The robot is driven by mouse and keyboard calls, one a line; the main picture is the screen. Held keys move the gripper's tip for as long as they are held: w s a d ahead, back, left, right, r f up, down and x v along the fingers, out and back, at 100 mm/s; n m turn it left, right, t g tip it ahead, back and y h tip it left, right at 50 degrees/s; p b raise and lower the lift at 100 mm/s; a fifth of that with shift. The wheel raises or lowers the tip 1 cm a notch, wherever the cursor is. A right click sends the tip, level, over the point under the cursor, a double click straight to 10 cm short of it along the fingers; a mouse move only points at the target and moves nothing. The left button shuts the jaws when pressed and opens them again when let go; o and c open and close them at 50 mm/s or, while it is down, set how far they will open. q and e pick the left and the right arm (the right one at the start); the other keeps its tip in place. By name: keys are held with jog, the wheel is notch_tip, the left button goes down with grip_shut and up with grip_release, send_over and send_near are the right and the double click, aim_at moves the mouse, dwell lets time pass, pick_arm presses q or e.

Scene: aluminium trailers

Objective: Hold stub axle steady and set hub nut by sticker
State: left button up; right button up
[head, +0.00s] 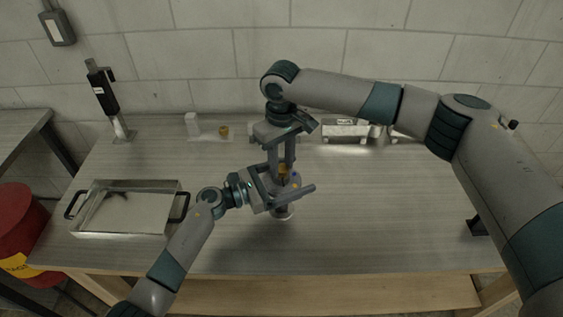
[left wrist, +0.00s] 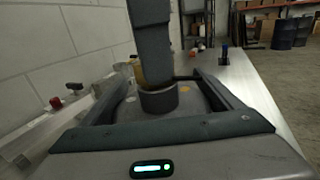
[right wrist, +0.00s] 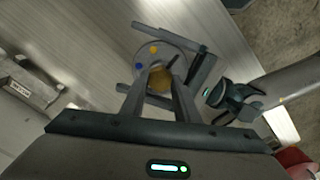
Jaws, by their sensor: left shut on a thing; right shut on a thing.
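The stub axle (head: 284,212) stands upright on the bench with a round grey flange (right wrist: 180,60) at its top. A blue sticker (right wrist: 139,66) and an orange sticker (right wrist: 154,50) sit on the flange. My left gripper (head: 287,190) is shut around the axle from the side, with one finger on either side in the left wrist view. The brass hub nut (right wrist: 160,78) is between the fingers of my right gripper (head: 282,172), which points down over the flange. The nut is partly hidden by those fingers. I cannot tell whether it touches the axle thread.
A metal tray (head: 85,226) with black handles stands at the left. A white block (head: 192,124) and a small brass piece (head: 224,131) lie at the back, near an upright black tool (head: 102,90). Metal boxes (head: 345,131) stand behind my right arm. The front right bench is mostly clear.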

jog(key=n, duration=0.3)
jog(key=shift+n, duration=0.4)
jog(key=n, duration=0.4)
jog(key=shift+n, duration=0.3)
jog(key=n, duration=1.3)
jog(key=shift+n, duration=0.3)
jog(key=n, duration=0.9)
jog(key=shift+n, duration=2)
